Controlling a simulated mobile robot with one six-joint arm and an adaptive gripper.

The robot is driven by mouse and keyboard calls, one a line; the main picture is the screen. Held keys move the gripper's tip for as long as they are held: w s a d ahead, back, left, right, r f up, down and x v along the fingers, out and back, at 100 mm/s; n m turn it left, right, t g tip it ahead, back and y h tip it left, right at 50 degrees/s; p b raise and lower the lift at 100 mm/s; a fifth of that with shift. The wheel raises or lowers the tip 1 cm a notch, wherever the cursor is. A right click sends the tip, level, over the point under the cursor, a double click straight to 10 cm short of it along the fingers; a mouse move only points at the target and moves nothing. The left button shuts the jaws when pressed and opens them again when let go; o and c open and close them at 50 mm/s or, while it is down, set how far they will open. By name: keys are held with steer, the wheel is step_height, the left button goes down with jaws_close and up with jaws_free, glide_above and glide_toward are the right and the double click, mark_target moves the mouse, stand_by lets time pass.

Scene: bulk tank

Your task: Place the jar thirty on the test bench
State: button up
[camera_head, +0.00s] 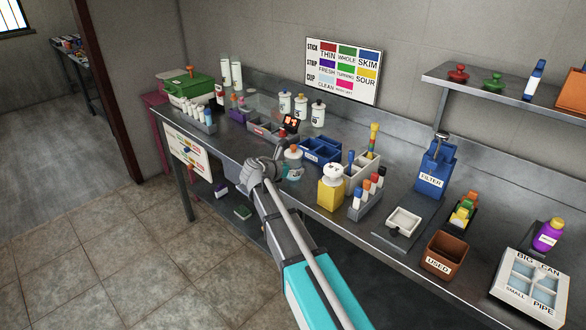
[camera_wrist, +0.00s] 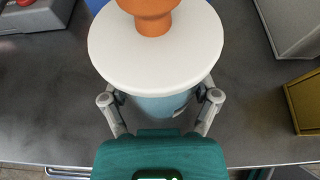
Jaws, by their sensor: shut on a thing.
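My gripper (camera_head: 275,170) is shut on a jar at the front edge of the steel bench (camera_head: 225,150). The held jar (camera_head: 293,163) has a white lid, an orange knob and a pale blue body. In the wrist view the held jar (camera_wrist: 155,45) stands upright between the two fingers (camera_wrist: 160,105), its wide lid hiding most of its body. Its number cannot be read, and I cannot tell whether it touches the bench. Several white jars (camera_head: 300,107) with small labels and coloured knobs stand at the back of the bench.
Blue bins (camera_head: 321,152), a yellow container with a white top (camera_head: 331,188) and a rack of bottles (camera_head: 367,196) stand to the right of the held jar. A grey compartment tray (camera_head: 266,131) and a small red-lit display (camera_head: 290,122) lie behind it. Bare bench shows around the jar.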

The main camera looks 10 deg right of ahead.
steer(key=shift+f, duration=0.15)
steer(key=o, duration=1.1)
steer(key=shift+c, duration=0.2)
steer(key=shift+r, duration=0.2)
steer(key=shift+s+a+r, duration=0.15)
steer(key=shift+a, duration=0.05)
steer(key=p+v, duration=0.4)
steer(key=v, duration=0.7)
steer(key=shift+a+p, duration=0.2)
steer(key=shift+p, duration=0.15)
